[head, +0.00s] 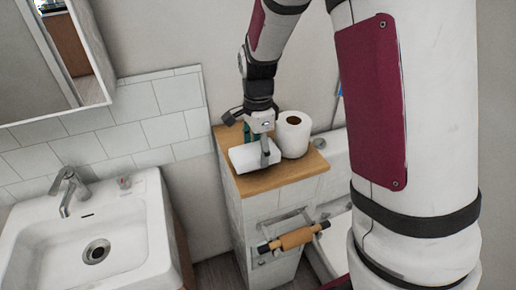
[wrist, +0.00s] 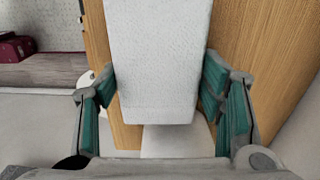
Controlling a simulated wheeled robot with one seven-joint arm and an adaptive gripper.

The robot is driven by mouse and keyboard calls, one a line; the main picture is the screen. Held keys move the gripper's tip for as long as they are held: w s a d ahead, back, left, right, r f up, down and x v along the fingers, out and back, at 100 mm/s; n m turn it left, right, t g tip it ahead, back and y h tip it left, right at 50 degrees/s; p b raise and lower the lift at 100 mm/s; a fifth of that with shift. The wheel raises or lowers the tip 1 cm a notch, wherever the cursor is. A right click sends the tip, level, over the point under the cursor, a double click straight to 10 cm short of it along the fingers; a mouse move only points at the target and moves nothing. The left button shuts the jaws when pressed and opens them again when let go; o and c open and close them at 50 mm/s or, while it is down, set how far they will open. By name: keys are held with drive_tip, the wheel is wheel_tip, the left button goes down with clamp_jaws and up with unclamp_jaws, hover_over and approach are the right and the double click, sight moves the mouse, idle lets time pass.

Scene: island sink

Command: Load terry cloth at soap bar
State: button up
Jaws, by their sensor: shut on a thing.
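A white, finely textured folded block, which looks like the terry cloth (head: 245,157), is at the wooden cabinet top beside the toilet roll. My gripper (head: 262,150) reaches down over it from above. In the wrist view the terry cloth (wrist: 158,55) lies between the two teal-padded fingers of my gripper (wrist: 160,90), which is shut on it. I cannot tell whether the cloth rests on the top or hangs just above it. A small greyish-pink item (head: 125,182) sits on the sink's back rim; it is too small to tell whether it is the soap bar.
A toilet roll (head: 293,135) stands close right of the cloth on the cabinet's wooden top (head: 290,176). A roll holder (head: 296,238) juts from the cabinet front. The sink (head: 70,240) with its tap (head: 68,187) is at left, and a mirror cabinet (head: 60,50) hangs above.

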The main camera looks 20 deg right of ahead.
sight(258, 149)
drive_tip(key=shift+f, duration=0.1)
drive_tip(key=shift+r+p, duration=2.05)
drive_tip(key=shift+r, duration=1.5)
